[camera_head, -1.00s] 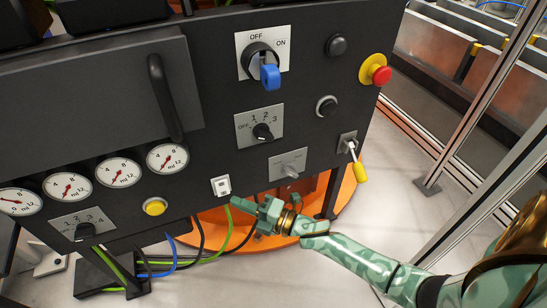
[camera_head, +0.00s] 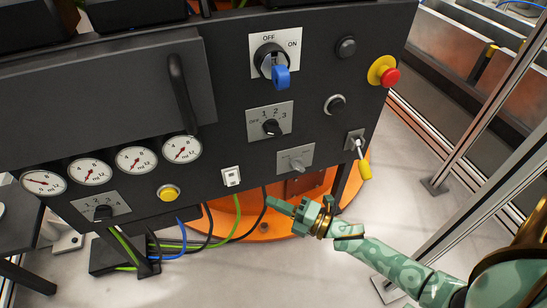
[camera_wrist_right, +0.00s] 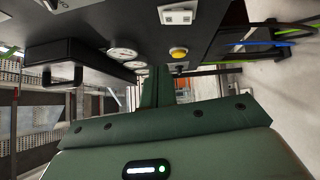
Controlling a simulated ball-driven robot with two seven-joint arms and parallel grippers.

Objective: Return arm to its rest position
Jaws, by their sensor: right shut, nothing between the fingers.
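My right gripper (camera_head: 284,206) is shut and empty in the head view. It sits below the lower edge of the dark control panel (camera_head: 225,110), in front of the orange base, apart from the panel's switches as far as I can tell. My green patterned right arm (camera_head: 385,262) comes in from the lower right. In the right wrist view the green gripper body (camera_wrist_right: 170,140) fills the lower part, and its shut fingers (camera_wrist_right: 157,87) point toward the panel. My left gripper is not in view.
The panel carries a blue-handled rotary switch (camera_head: 281,77), a red emergency button (camera_head: 390,76), a yellow-tipped lever (camera_head: 364,169), a white rocker switch (camera_head: 231,177), a yellow button (camera_head: 169,193) and several gauges. Cables hang below. Metal frame posts (camera_head: 480,125) stand at right. Floor between is clear.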

